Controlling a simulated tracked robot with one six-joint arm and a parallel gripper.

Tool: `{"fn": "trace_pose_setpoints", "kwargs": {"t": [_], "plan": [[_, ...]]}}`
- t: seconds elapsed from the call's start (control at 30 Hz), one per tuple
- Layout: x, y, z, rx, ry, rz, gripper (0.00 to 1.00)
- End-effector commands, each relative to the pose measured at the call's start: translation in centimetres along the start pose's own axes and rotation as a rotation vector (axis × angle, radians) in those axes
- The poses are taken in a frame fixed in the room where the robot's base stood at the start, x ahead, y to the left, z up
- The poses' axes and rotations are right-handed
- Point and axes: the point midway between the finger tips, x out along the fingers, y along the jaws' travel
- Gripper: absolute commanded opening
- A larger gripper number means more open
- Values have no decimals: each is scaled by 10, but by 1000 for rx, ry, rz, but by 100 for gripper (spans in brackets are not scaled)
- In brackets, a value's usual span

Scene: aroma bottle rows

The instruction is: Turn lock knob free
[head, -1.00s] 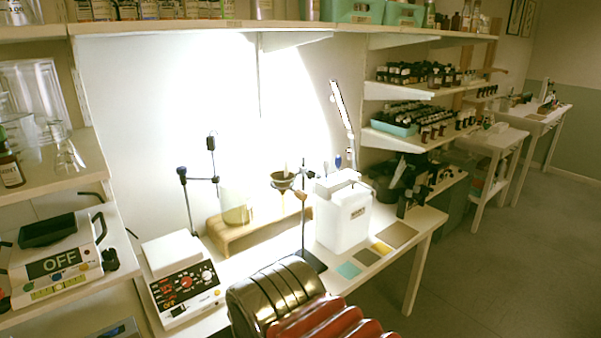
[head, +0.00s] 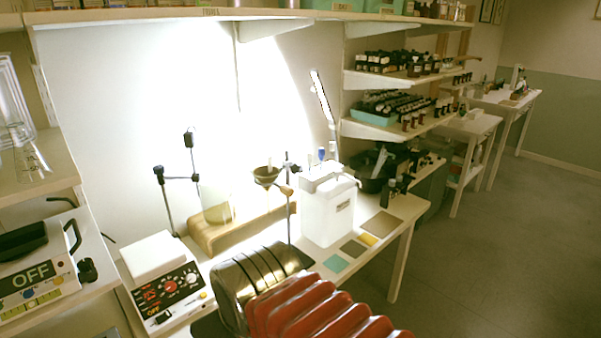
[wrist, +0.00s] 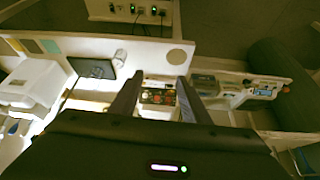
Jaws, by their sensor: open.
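I cannot tell which knob is the lock knob. In the head view, a black side knob (head: 87,271) sits on the device reading OFF (head: 32,278) at the left. A hotplate-like device (head: 165,280) with dials stands at the lower left. My gripper (wrist: 160,78) is open in the wrist view, with nothing between its fingers. A device with a dark control panel (wrist: 158,96) shows beyond and between them.
A white container (head: 328,212) stands on the bench beside coloured squares (head: 352,248). Shelves with dark bottles (head: 385,104) line the right wall. The floor (head: 500,250) at the right is clear.

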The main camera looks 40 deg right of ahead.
Motion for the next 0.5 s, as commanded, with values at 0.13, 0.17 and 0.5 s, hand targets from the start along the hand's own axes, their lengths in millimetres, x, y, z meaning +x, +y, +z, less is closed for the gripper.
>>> {"fn": "trace_pose_setpoints", "kwargs": {"t": [0.13, 0.17, 0.5], "plan": [[15, 37, -4, 84, -41, 59, 42], [18, 45, -5, 102, -47, 74, 42], [56, 172, -30, 289, -51, 278, 42]]}}
